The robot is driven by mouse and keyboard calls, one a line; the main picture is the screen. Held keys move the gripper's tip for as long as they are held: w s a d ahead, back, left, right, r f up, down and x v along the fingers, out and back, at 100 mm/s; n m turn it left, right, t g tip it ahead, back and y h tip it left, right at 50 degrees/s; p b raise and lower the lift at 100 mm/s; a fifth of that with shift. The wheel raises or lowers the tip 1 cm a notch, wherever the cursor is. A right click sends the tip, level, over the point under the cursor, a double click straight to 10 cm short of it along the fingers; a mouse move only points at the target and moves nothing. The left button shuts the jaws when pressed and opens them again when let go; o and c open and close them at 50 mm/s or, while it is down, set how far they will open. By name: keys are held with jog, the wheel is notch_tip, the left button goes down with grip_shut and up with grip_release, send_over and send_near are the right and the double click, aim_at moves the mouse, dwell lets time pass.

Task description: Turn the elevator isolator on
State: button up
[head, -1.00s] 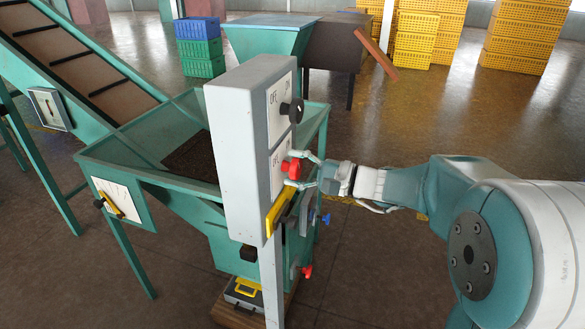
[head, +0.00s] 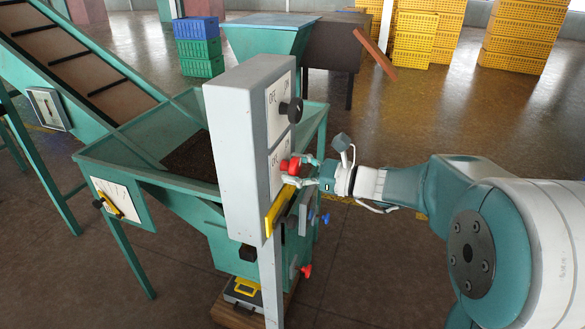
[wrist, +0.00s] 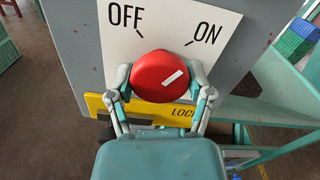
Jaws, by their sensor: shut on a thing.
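A red round knob (wrist: 160,76) sits on a white plate (wrist: 221,26) marked OFF at left and ON at right. The white mark on the knob slants up and to the right, toward the ON side. My gripper (wrist: 164,88) is shut on the knob, one finger on each side of it. In the head view the red knob (head: 290,165) is on the side face of the grey box (head: 236,150), with my gripper (head: 305,172) around it. No name for this knob is readable.
A black knob (head: 291,110) is above the red one. A yellow lock bar (head: 281,208) is just below it. Blue (head: 322,219) and red (head: 305,271) handles are lower down. A green hopper (head: 150,150) stands behind the box.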

jog(key=shift+f+m, duration=0.25)
jog(key=shift+m, duration=1.15)
jog(key=o, duration=1.1)
jog(key=shift+d+r, duration=0.1)
jog(key=shift+o, duration=0.2)
jog(key=shift+r, duration=0.1)
jog(key=v, duration=1.2)
